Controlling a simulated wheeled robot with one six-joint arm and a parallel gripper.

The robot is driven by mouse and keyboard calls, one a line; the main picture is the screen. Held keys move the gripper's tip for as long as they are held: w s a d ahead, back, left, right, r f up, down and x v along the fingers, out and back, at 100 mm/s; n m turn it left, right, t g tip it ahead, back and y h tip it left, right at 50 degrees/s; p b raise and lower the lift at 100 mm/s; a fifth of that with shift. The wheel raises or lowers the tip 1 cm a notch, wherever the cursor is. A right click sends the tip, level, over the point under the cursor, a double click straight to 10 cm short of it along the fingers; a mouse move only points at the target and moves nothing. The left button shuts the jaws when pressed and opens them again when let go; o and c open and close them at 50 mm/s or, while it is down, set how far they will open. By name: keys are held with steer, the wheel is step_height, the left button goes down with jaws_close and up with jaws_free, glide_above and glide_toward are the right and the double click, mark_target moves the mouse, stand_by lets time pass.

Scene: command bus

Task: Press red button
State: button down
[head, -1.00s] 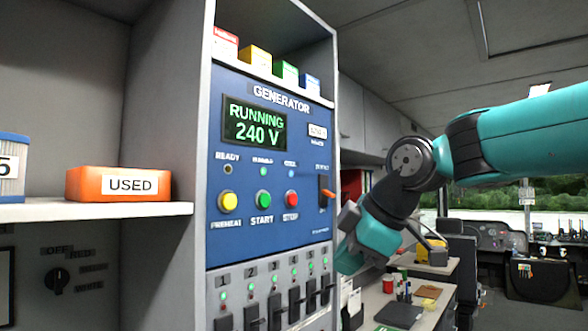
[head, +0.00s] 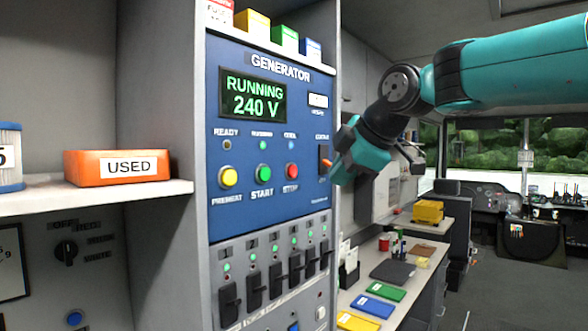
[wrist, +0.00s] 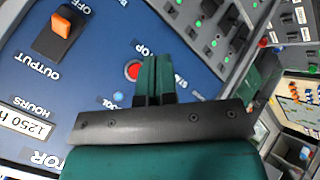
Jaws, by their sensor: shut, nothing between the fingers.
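The red button (head: 291,171) sits above the STOP label on the blue generator panel (head: 265,210), right of the green START button (head: 262,174) and the yellow PREHEAT button (head: 228,177). The red button also shows in the wrist view (wrist: 133,70), just left of my fingertips. My gripper (head: 334,167) is shut and empty. In the head view it is at the panel's right edge, by the orange-handled OUTPUT switch (head: 325,163). In the wrist view its fingers (wrist: 155,62) point toward the panel; I cannot tell the gap to the surface.
The display (head: 252,96) reads RUNNING 240 V. Several black breaker switches (head: 274,276) stand below the panel. An orange USED box (head: 117,167) is on the left shelf. A desk (head: 425,262) with folders and a laptop lies at right.

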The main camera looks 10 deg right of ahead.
steer(key=w+a+p, duration=0.2)
steer(key=w+a, duration=0.1)
steer(key=w, duration=0.2)
steer(key=shift+a, duration=0.4)
steer(key=shift+w, duration=0.1)
stand_by(1.7)
steer(key=shift+w+a, duration=0.25)
steer(key=shift+w, duration=0.05)
steer(key=shift+w+a, duration=0.2)
steer(key=shift+w, duration=0.15)
stand_by(0.6)
steer(key=shift+s, duration=0.15)
steer(key=shift+s+d, duration=0.45)
steer(key=shift+s, duration=0.1)
steer(key=shift+s+d+b, duration=0.7)
steer(key=shift+s+d, duration=0.05)
steer(key=shift+s, duration=0.3)
steer(key=shift+s+d+b, duration=0.65)
steer(key=shift+s+d, duration=0.1)
steer(key=shift+s, duration=0.25)
